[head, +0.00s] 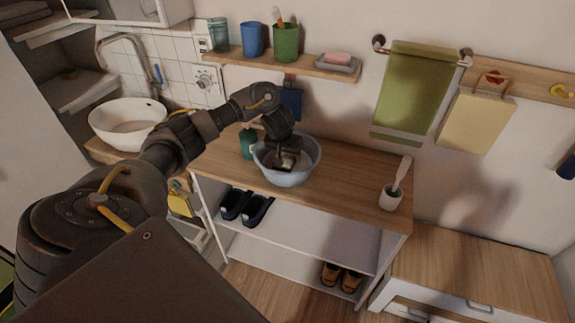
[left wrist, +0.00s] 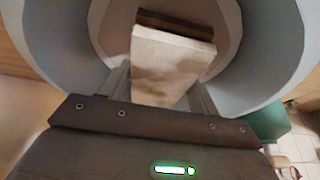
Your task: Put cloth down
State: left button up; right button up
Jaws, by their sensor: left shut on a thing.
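My left gripper (head: 288,156) reaches down into a pale blue basin (head: 305,177) on the wooden top of a shelf unit. It is shut on a whitish folded cloth (left wrist: 172,62), seen between the fingers in the left wrist view. The basin's curved wall (left wrist: 268,60) surrounds the cloth in that view. A brown edge shows beyond the cloth; I cannot tell what it is. In the head view the gripper hides most of the cloth. I cannot tell whether the cloth touches the basin's bottom. My right gripper is not in view.
A green bottle (head: 247,143) stands close left of the basin. A wall shelf (head: 300,66) holds cups and a soap dish. A white sink (head: 128,122) is at left.

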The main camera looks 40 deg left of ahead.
pick_arm(q)
jog(key=shift+s+d+f, duration=0.1)
jog(key=shift+f, duration=0.1)
notch_tip(320, 180, down, 3)
jog(key=shift+f+b, duration=0.1)
jog(key=shift+b, duration=0.35)
jog(key=o, duration=1)
jog(key=shift+c, duration=0.2)
